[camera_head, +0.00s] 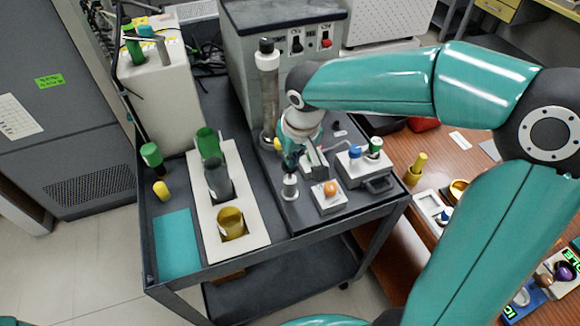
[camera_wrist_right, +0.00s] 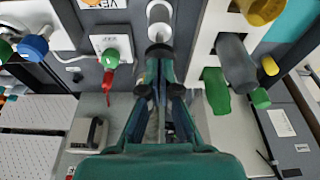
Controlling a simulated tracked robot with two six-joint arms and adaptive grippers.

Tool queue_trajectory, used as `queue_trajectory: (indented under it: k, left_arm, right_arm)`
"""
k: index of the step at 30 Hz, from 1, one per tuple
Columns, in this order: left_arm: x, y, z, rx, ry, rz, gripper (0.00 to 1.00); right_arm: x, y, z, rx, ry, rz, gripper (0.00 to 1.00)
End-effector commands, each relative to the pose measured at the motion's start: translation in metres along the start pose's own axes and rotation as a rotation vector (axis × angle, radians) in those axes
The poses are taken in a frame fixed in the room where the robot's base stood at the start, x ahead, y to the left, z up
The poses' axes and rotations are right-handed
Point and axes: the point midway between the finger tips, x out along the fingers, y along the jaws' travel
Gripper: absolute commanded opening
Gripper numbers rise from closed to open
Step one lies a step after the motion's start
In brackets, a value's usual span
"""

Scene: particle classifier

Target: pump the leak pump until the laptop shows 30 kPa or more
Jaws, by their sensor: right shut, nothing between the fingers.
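The small leak pump (camera_head: 289,191), a pale upright cylinder with a dark upper part, stands on the dark cart top. In the right wrist view its pale end (camera_wrist_right: 159,12) is just beyond my fingertips. My right gripper (camera_head: 291,164) points down, shut and empty, directly over the pump. It also shows in the right wrist view (camera_wrist_right: 160,78), with the fingers close around the line of the pump's dark top. I cannot tell whether they touch it. The fingers hide part of the pump's top. I cannot make out the laptop or any pressure reading. My left gripper is not in view.
A white block with an orange knob (camera_head: 330,189) stands close right of the pump. A grey box (camera_head: 364,168) with blue and green knobs is behind it. A white rack (camera_head: 241,246) with cups stands left. A tall cylinder (camera_head: 267,90) rises behind my gripper.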

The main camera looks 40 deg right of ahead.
Motion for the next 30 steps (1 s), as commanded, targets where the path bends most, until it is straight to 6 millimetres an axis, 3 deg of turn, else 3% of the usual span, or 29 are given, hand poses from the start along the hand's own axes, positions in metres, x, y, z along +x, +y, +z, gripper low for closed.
queue_trajectory:
  k: [14,26,30]
  left_arm:
    - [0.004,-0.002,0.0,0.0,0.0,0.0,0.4]
    - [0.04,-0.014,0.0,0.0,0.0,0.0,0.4]
    - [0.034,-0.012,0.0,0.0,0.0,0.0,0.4]
  right_arm:
    - [0.007,0.0,0.0,0.0,0.001,0.0,0.0]
    - [0.045,0.0,0.01,0.0,0.0,0.0,0.0]
    - [0.039,0.0,0.008,0.0,0.0,0.0,0.0]
